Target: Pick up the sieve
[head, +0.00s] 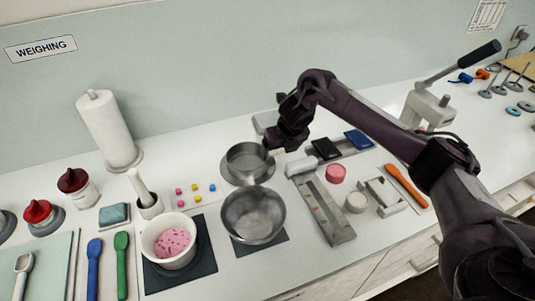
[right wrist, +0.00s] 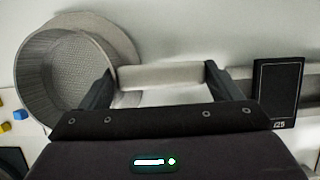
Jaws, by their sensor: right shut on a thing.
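The sieve (head: 249,163) is a round grey pan near the middle of the counter in the head view. In the right wrist view the sieve (right wrist: 48,68) is at the upper left, with its mesh bottom showing. My right gripper (head: 275,148) is at its right side. In the right wrist view the gripper's (right wrist: 160,75) fingers stand at the two ends of a pale bar beside the sieve wall. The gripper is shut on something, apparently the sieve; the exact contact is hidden. My left gripper is out of view.
A steel bowl (head: 253,216) stands just in front of the sieve. A grey rail (head: 325,212) lies to the right.

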